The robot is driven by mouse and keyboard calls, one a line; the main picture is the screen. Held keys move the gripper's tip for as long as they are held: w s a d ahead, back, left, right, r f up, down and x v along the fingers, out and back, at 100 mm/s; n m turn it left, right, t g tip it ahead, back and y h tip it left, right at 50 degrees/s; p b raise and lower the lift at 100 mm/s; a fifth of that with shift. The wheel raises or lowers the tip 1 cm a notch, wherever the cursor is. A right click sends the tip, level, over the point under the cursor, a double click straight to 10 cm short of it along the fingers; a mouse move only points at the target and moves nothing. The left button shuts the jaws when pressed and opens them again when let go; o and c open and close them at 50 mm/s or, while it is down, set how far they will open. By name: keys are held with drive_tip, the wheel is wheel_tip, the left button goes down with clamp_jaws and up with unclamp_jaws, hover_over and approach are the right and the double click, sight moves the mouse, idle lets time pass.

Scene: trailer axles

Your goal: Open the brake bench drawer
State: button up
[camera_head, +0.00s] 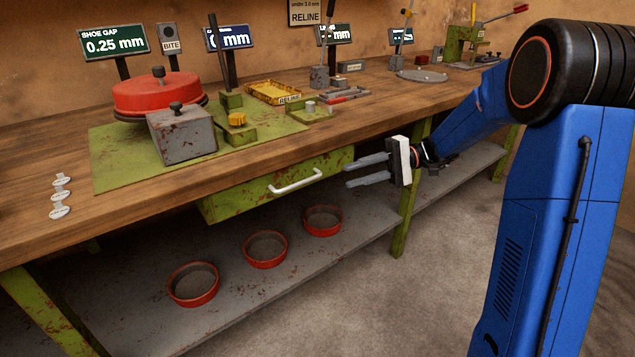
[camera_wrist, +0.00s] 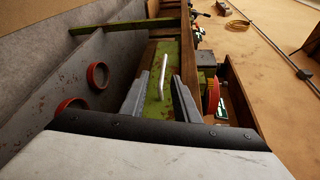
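The brake bench drawer (camera_head: 240,197) is a rusty green box front under the wooden bench top, and it looks shut. Its white bar handle (camera_head: 297,182) sits near the middle of the front. My gripper (camera_head: 350,171) is open and empty, to the right of the handle and apart from it, with its two grey fingers pointing left. In the wrist view the white handle (camera_wrist: 164,70) shows beyond the gap between the fingers (camera_wrist: 158,90), on the green drawer front (camera_wrist: 159,102). No fingertip appears to touch the handle.
The wooden bench top (camera_head: 60,165) overhangs the drawer and carries a red drum (camera_head: 155,92), a green mat (camera_head: 110,165) and a yellow tray (camera_head: 273,92). Red-rimmed bowls (camera_head: 265,249) stand on the grey lower shelf (camera_head: 335,240). A green leg (camera_head: 404,215) is right of the drawer.

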sight(304, 183)
drive_tip(key=shift+y, duration=0.4)
drive_tip(key=x, duration=0.5)
drive_tip(key=w+x, duration=0.1)
drive_tip(key=x, duration=0.9)
drive_tip(key=shift+w+a+f, duration=0.1)
drive_tip(key=shift+w+a, duration=0.2)
drive_tip(key=shift+w, duration=0.1)
clamp_jaws()
